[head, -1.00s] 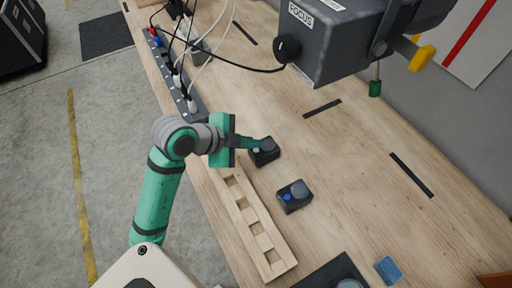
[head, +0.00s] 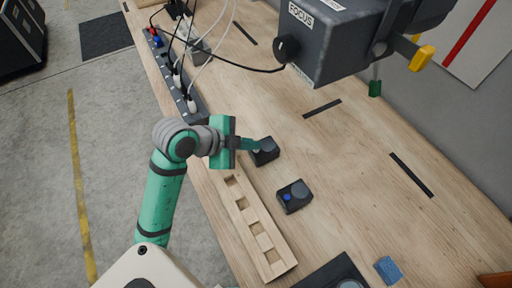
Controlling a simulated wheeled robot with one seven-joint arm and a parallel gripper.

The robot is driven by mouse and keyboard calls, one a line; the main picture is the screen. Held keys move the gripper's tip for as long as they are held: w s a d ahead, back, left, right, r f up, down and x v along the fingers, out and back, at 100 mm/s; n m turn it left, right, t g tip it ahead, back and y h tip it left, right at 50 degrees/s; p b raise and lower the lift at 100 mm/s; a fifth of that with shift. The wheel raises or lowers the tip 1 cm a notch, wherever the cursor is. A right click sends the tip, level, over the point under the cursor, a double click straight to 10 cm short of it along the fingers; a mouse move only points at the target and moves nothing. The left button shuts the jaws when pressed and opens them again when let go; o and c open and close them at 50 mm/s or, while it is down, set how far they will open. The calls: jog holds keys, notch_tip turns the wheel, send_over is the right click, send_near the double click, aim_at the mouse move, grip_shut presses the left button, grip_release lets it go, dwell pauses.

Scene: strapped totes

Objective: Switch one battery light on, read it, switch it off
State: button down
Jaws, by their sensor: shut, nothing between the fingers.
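Two small black battery lights lie on the wooden bench. The farther light (head: 268,152) has a grey round lens, and my gripper (head: 255,146) is shut with its fingertips at that light's left side. I cannot tell whether the fingertips touch it, and they hide part of its top. I see no clear glow on either lens.
A wooden rack with square slots (head: 248,222) lies left of the lights. A power strip (head: 178,78) with plugs and cables runs along the left edge. A large grey lamp housing (head: 355,40) overhangs the back. A blue sponge (head: 388,270) lies at front right.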

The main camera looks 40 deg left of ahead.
aim_at(252, 153)
jog(key=shift+r, duration=0.4)
notch_tip(252, 153, up, 6)
dwell(0.7)
dwell(0.5)
